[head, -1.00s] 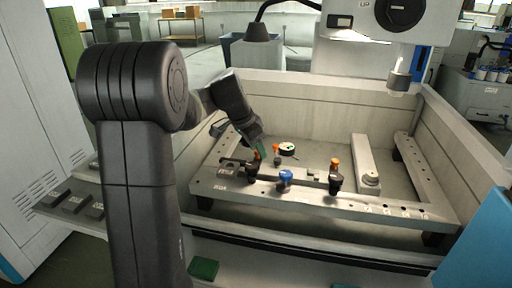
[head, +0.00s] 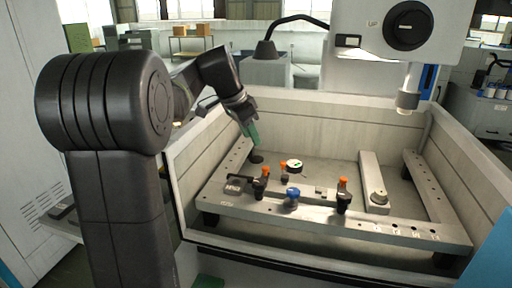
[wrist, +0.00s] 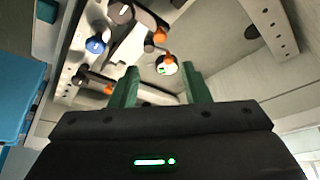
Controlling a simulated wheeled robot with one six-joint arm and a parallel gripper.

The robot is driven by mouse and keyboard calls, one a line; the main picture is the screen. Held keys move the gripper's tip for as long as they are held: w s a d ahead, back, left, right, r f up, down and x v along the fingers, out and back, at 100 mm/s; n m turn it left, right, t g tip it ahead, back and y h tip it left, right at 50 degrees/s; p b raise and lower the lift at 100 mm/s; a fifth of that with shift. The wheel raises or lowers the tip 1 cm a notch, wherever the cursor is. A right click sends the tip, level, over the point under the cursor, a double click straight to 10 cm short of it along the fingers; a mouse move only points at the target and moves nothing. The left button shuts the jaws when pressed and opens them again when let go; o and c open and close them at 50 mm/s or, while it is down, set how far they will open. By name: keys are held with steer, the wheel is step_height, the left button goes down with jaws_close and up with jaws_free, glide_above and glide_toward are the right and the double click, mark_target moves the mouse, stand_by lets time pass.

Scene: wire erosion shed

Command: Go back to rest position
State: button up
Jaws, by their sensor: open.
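My gripper (head: 251,139) has green fingers and hangs over the left rear part of the machine's tank in the head view. In the wrist view my gripper (wrist: 158,90) shows two green fingers spread apart with nothing between them. The fingertips are above the work frame (head: 390,231), apart from the parts on it. My arm is raised and bent, reaching in over the tank's left wall.
The frame carries orange-topped clamps (head: 342,184), a blue knob (head: 293,193) and a round dial (head: 294,166). The tank wall (head: 320,125) surrounds it. The machine head (head: 410,25) with its nozzle (head: 408,98) hangs at the right.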

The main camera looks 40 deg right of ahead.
mark_target(265, 167)
steer(key=shift+a+r, duration=0.25)
steer(key=shift+r, duration=0.4)
steer(key=x, duration=1.4)
steer(key=shift+a, duration=0.1)
steer(key=shift+w+a, duration=0.1)
steer(key=shift+r, duration=0.1)
